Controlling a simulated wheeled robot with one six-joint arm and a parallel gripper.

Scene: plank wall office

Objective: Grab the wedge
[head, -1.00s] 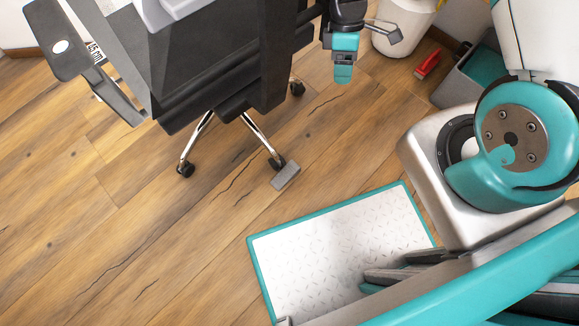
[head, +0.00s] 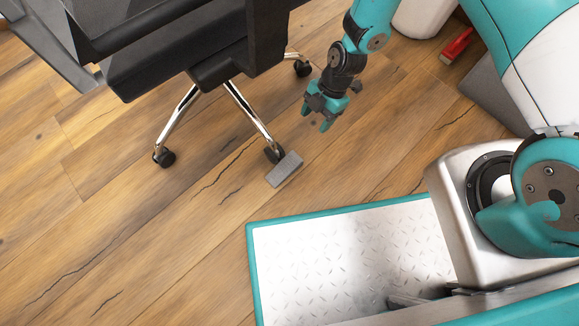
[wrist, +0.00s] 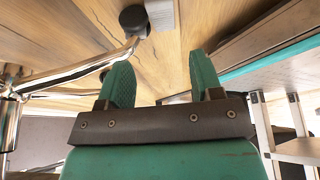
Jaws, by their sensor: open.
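The wedge (head: 285,169) is a small grey block lying on the wood floor in the head view, against the front caster of the office chair. In the wrist view the wedge (wrist: 161,14) shows at the top edge beside the black caster, partly cut off by the frame. My gripper (head: 317,121) is open and empty, above the floor, up and to the right of the wedge in the head view. In the wrist view its two teal fingers (wrist: 161,78) stand apart with bare floor between them.
The black office chair (head: 185,75) stands at upper left; its caster (head: 274,153) touches or nearly touches the wedge. My metal-plated base is at the bottom. A red brush-like object (head: 456,46) and a white bin (head: 424,16) are at upper right.

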